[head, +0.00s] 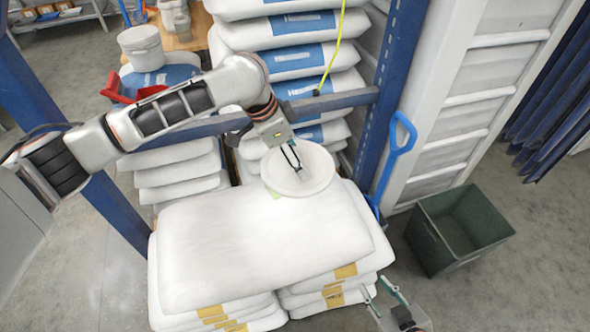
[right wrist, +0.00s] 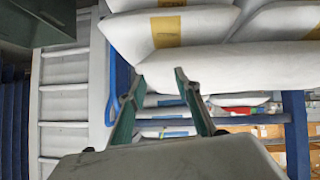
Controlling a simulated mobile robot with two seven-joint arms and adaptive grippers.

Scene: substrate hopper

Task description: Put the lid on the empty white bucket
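A round white lid (head: 312,182) is at the back edge of the top white sacks in the head view. My left gripper (head: 296,165) points down over the lid's middle, its fingertips close to a small raised part there. I cannot tell whether the fingers grip it, or whether the lid rests on the sack. A white bucket (head: 145,50) stands at the upper left, on or behind a blue round top; its inside is not clear. My right gripper (head: 385,294) is open and empty at the bottom right; its spread fingers also show in the right wrist view (right wrist: 190,105).
A stack of white sacks (head: 250,245) fills the middle, with a taller stack (head: 285,30) behind. A blue rack post (head: 392,110) and beam stand around them. A blue-handled shovel (head: 400,145) leans by a white panel. A green crate (head: 425,240) sits at right.

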